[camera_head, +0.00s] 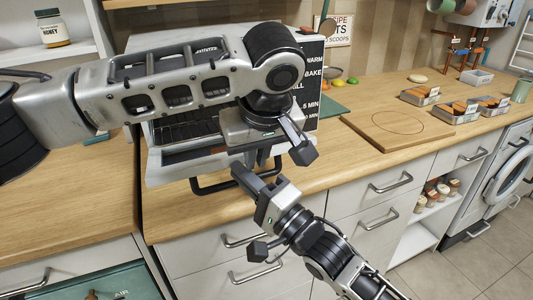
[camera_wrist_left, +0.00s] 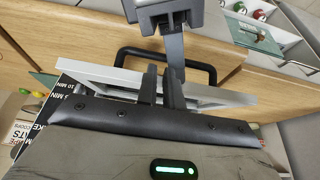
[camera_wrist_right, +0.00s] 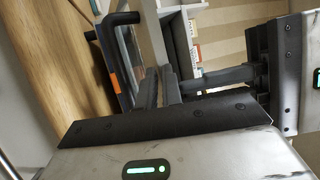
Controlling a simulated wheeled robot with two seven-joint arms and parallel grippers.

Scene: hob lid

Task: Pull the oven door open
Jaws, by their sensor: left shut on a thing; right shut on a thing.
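The oven (camera_head: 153,180) is a small white unit on the counter. Its door is tilted down, and racks show inside above the dark glass. A black bar handle (camera_head: 212,187) runs along the front of the door; it also shows in the left wrist view (camera_wrist_left: 203,68) and right wrist view (camera_wrist_right: 108,60). The fingers of both grippers meet closely, and the exact contact is partly hidden.
A wooden board (camera_head: 395,132) and several small food trays (camera_head: 455,112) stand on the counter to the right. Drawers with bar handles (camera_head: 390,182) lie below. A honey jar (camera_head: 52,28) sits on a shelf at the upper left. My left arm covers part of the oven.

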